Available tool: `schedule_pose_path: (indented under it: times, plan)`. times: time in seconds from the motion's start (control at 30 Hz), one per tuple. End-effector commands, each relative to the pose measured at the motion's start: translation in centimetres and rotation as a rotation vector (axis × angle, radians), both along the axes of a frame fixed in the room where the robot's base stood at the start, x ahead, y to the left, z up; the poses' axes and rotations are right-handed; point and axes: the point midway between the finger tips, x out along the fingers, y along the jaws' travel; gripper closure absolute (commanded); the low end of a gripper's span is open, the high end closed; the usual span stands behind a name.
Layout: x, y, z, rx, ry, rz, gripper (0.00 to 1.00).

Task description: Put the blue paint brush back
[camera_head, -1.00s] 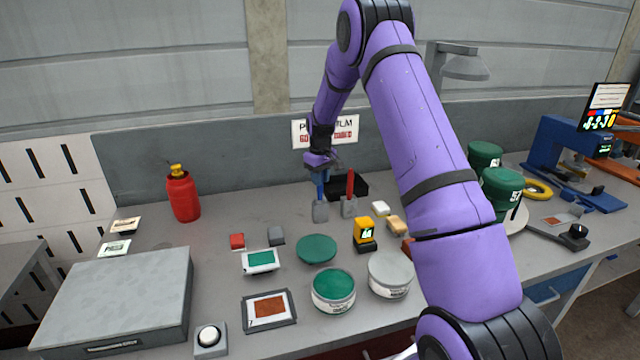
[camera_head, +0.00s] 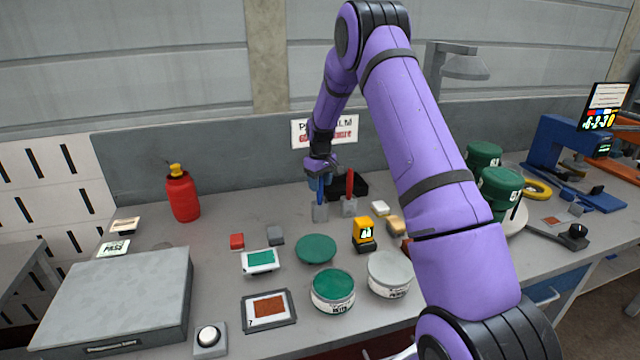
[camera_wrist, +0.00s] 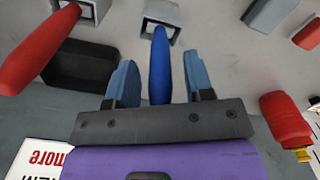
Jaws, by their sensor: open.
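The blue paint brush (camera_head: 320,190) stands upright in a small grey holder (camera_head: 320,212) near the back of the bench. In the wrist view, its blue handle (camera_wrist: 160,68) rises from the square holder (camera_wrist: 161,20) and lies between my two fingers. My gripper (camera_wrist: 155,80) is open, with a gap on each side of the handle. In the head view, my gripper (camera_head: 321,172) is at the top of the brush handle. A red brush (camera_head: 350,184) stands in a second grey holder (camera_head: 349,208) just to the right.
A black tray (camera_head: 375,187) lies behind the red brush. A red bottle (camera_head: 183,196) stands at left. Paint cans, a green lid (camera_head: 316,249) and a yellow device (camera_head: 364,233) are in front. Bench around the grey block (camera_head: 275,235) has some free room.

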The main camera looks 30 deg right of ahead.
Motion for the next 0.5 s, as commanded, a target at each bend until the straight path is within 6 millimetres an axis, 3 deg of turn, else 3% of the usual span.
schedule_pose_path:
  times: [0.5]
  plan:
    - [0.0,0.0,9.1,-0.001,-0.004,0.0,0.52]
